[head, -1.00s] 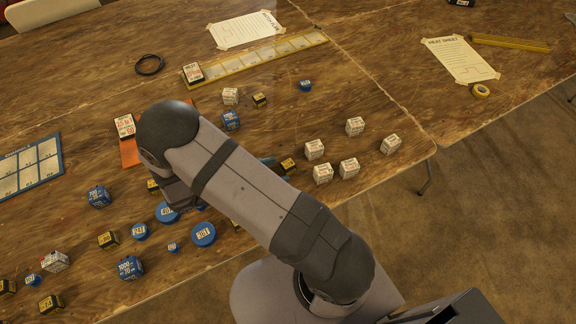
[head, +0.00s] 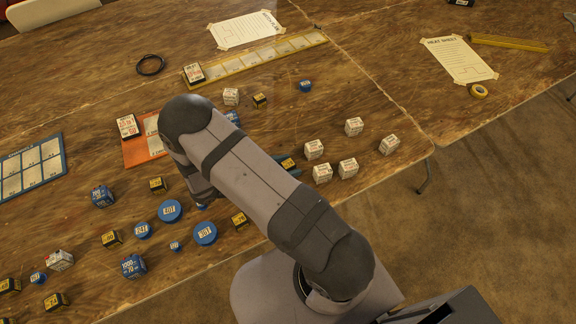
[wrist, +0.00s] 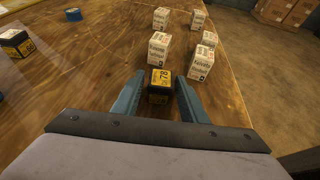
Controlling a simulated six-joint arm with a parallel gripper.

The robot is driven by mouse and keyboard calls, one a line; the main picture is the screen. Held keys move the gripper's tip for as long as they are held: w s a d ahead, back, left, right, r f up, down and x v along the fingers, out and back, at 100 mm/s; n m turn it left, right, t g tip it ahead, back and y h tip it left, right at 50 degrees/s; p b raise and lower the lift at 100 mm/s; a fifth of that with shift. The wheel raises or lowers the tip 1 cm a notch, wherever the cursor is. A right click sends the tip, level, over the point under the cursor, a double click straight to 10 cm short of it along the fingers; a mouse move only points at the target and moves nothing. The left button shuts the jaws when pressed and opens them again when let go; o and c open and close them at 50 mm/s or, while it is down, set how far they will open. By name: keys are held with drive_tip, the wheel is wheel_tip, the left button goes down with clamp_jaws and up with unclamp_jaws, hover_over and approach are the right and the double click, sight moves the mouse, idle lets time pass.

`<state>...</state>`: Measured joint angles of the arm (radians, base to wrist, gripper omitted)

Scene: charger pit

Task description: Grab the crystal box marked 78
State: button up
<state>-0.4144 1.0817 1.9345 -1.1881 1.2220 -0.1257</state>
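The crystal box marked 78 (wrist: 159,85) is a small black box with a yellow label. In the wrist view it sits on the wooden table between the tips of my gripper's two blue fingers (wrist: 159,88). The fingers are apart, with a visible gap on each side of the box. In the head view the box (head: 288,163) shows just past my arm, with parts of the blue fingers beside it. The rest of my gripper is hidden behind my arm there.
Several white boxes (head: 322,172) stand just beyond and to the right of the box. Other black-and-yellow boxes (head: 240,220) and blue round pieces (head: 205,233) lie left of my arm. The table's edge is close on the right in the wrist view.

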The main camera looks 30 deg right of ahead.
sight(286, 165)
drive_tip(key=c, duration=0.8)
drive_tip(key=shift+o, duration=0.2)
drive_tip(key=shift+r, duration=0.2)
drive_tip(key=shift+r+b, duration=0.35)
drive_tip(key=shift+r, duration=4.45)
